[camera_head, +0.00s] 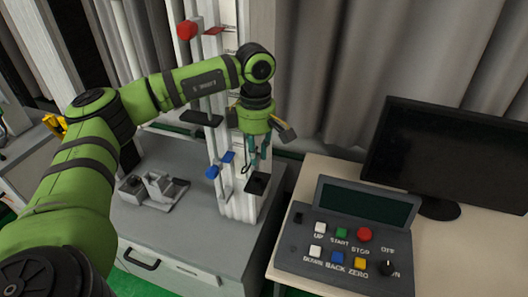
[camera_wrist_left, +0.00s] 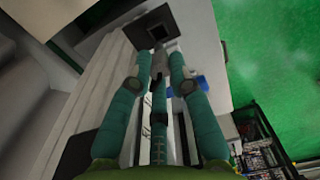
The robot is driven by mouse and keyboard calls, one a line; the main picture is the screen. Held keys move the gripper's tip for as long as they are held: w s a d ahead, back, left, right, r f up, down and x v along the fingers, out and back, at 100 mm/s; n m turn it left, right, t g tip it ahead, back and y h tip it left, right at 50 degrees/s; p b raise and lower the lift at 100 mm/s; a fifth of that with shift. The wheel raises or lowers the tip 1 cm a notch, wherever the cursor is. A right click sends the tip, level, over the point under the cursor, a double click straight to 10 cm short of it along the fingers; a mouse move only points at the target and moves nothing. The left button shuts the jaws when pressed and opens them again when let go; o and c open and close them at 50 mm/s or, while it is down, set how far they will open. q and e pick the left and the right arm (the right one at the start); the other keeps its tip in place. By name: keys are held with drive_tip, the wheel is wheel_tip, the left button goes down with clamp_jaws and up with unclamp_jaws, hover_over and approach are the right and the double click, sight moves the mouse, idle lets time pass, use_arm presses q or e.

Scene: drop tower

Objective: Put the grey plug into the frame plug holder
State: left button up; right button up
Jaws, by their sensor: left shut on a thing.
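My left gripper (camera_head: 258,162) is low in front of the white tower column, fingers pointing down. In the left wrist view its teal fingers (camera_wrist_left: 160,78) are closed around a small grey piece, the grey plug (camera_wrist_left: 158,60). The black square frame plug holder (camera_wrist_left: 139,30) lies just beyond the fingertips, with a dark opening in its middle. In the head view the holder (camera_head: 257,184) shows as a dark plate at the column, just below the fingertips. I cannot tell whether the plug touches the holder. My right gripper is not in view.
A blue bracket (camera_head: 220,165) sits on the column left of my gripper. A red round knob (camera_head: 187,30) is higher up. Grey metal blocks (camera_head: 152,189) rest on the grey cabinet (camera_head: 180,235). A control box (camera_head: 345,240) and a monitor (camera_head: 450,150) stand on the right table.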

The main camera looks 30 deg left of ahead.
sight(257, 170)
use_arm(q)
drive_tip(key=shift+f+b, duration=2.05)
drive_tip(key=shift+f, duration=0.6)
drive_tip(key=shift+f, duration=0.25)
drive_tip(key=o, duration=0.9)
drive_tip(key=shift+o, duration=0.2)
drive_tip(key=shift+r, duration=0.15)
wheel_tip(257, 170, up, 12)
drive_tip(key=shift+w+f, duration=0.1)
